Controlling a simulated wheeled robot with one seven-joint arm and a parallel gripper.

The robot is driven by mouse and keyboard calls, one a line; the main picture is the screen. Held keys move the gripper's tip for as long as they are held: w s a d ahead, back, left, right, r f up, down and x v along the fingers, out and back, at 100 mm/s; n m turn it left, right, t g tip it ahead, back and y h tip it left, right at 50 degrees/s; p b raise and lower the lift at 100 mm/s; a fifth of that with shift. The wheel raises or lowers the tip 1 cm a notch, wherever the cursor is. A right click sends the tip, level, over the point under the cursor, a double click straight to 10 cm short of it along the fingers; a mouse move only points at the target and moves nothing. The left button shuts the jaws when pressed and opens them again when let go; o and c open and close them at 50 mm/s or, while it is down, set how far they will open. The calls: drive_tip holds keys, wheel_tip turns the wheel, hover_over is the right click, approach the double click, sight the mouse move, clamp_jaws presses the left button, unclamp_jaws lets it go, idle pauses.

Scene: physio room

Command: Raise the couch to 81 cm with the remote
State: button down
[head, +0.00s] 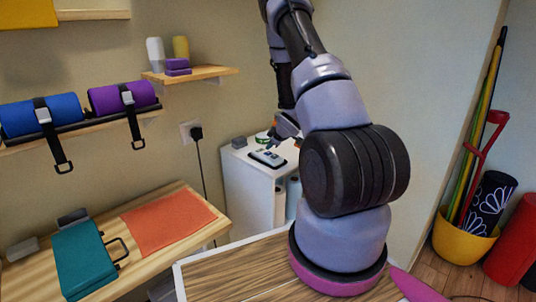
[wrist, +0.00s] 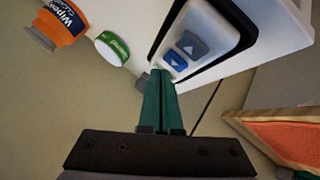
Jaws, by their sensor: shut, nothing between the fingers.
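The remote (head: 267,158) lies on top of a white cabinet (head: 240,175) in the head view. In the wrist view the pale remote (wrist: 207,30) is large, with a dark border around it. It has a grey up-arrow button (wrist: 191,45) and a blue down-arrow button (wrist: 175,60). My gripper (wrist: 160,74) is shut and empty, its green fingertips close to the blue-button end of the remote. Whether they touch anything I cannot tell. In the head view my arm partly hides the gripper. I cannot make out the couch or any height display.
An orange wipes bottle (wrist: 62,22) and a green-labelled round tin (wrist: 112,47) stand near the remote. A small grey block (head: 239,142) sits at the cabinet's back edge. A wooden table (head: 190,200) with a teal case (head: 85,260) and orange cloth (head: 168,222) is at left.

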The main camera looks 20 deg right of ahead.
sight(270, 153)
drive_tip(key=shift+r, duration=0.1)
drive_tip(key=shift+r, duration=2.5)
drive_tip(key=shift+r, duration=0.3)
drive_tip(key=s+a+r+m+h, duration=0.15)
drive_tip(key=s+r+m, duration=0.3)
drive_tip(key=r, duration=0.75)
drive_tip(key=s+a+r+m+h, duration=0.1)
drive_tip(key=s+a+r+m, duration=0.3)
drive_tip(key=r, duration=0.7)
drive_tip(key=s+a+r+m+y, duration=0.1)
drive_tip(key=s+a+r, duration=0.2)
drive_tip(key=s, duration=0.6)
drive_tip(key=s+a+r+m+g+y, duration=0.1)
drive_tip(key=s+a+r+m+y, duration=0.1)
drive_tip(key=s+a, duration=0.3)
drive_tip(key=s+a+r+m+g+y, duration=0.1)
drive_tip(key=s+a+r, duration=0.4)
drive_tip(key=s, duration=0.8)
drive_tip(key=shift+m, duration=0.55)
